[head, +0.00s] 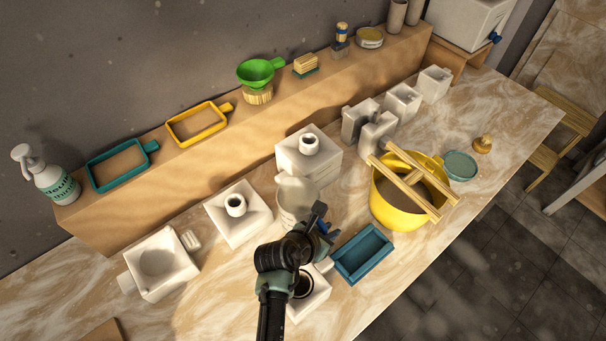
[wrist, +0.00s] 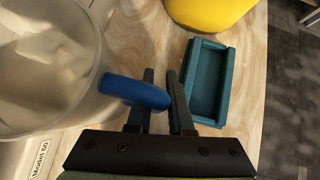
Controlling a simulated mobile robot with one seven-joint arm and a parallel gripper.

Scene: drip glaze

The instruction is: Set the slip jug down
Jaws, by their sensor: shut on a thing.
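The slip jug (head: 293,199) is a pale, translucent vessel with a blue handle, near the middle of the worktop in the head view. It fills the upper left of the wrist view (wrist: 45,75), with whitish content or wall showing inside. My gripper (head: 321,222) is at the jug's right side. In the wrist view my gripper (wrist: 160,82) is shut on the blue handle (wrist: 128,90), which passes between its fingers. The jug looks about upright. My arm hides its lower part in the head view, so I cannot tell whether its base touches the worktop.
White plaster moulds stand close by: one behind (head: 318,160), one left (head: 234,222), one with a dark-rimmed hole in front (head: 318,300). A teal tray (head: 366,272) and yellow bucket (head: 380,205) with wooden slats are right. The marbled worktop (head: 225,295) is bare at front left.

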